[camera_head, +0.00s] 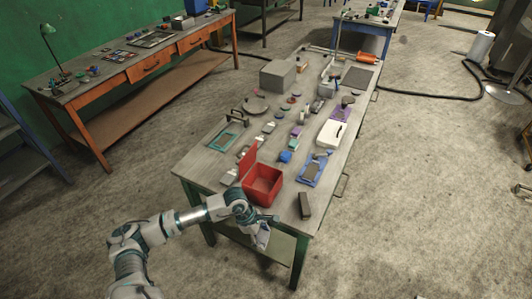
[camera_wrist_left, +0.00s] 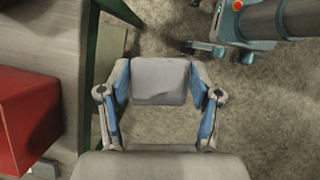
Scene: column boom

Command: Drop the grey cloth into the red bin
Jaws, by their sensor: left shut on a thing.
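The red bin (camera_head: 263,190) stands at the front end of the workbench, with a red lid (camera_head: 247,160) standing up at its left side. Part of the bin's red wall shows at the left edge of the left wrist view (camera_wrist_left: 28,115). My left gripper (camera_head: 262,238) is just beyond the bench's front edge, close to the bin but outside it. It is shut on the grey cloth (camera_wrist_left: 160,78), which shows between the fingers in the left wrist view. In the head view the cloth is hard to tell from the gripper. My right gripper is not in view.
The workbench (camera_head: 212,165) carries many small items behind the bin. A dark upright block (camera_head: 305,205) stands right of the bin, and a blue tray (camera_head: 314,170) lies behind it. A grey box (camera_head: 278,76) is farther back. Bare floor lies below the left gripper.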

